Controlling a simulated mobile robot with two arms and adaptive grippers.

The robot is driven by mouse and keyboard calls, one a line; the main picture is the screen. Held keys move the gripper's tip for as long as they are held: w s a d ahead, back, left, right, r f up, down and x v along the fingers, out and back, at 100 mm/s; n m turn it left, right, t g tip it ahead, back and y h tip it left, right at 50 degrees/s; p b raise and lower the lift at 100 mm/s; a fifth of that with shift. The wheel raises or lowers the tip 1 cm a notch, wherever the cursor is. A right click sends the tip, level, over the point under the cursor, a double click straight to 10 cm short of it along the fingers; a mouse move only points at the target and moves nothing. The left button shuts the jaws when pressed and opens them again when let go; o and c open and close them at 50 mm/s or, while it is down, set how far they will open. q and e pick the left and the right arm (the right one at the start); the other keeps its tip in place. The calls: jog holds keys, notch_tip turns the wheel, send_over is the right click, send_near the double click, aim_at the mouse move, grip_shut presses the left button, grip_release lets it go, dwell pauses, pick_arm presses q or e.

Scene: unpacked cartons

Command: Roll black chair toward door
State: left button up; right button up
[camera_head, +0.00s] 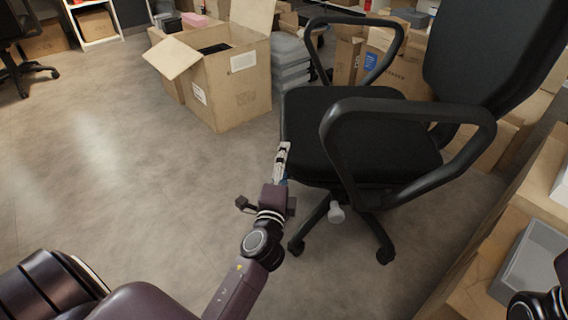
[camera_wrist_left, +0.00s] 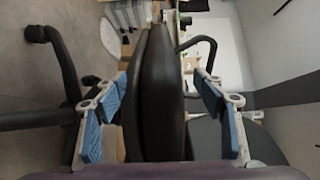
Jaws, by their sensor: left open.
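The black chair (camera_head: 352,140) stands right of centre in the head view, with a padded seat, two looped armrests, a tall backrest and a castor base. My left gripper (camera_head: 283,160) is at the seat's near left edge, in front of it. In the left wrist view, the blue-padded fingers of the left gripper (camera_wrist_left: 163,105) are open on either side of the black seat edge (camera_wrist_left: 160,85). I cannot tell whether they touch it. A chair leg (camera_wrist_left: 65,70) shows at left there. My right gripper is not in view. No door can be made out.
An open carton (camera_head: 225,90) stands behind and left of the chair, with a grey stack (camera_head: 290,65) beside it. Cartons (camera_head: 505,225) and a grey bin (camera_head: 530,262) line the right side. Another black chair (camera_head: 14,40) is far left. The floor (camera_head: 120,160) at left is clear.

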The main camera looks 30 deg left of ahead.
pick_arm(q)
jog(key=b+x, duration=0.1)
jog(key=x, duration=0.6)
jog(key=shift+w+a+b, duration=0.15)
jog(key=shift+w+b, duration=0.1)
jog(key=shift+b, duration=0.15)
grip_shut()
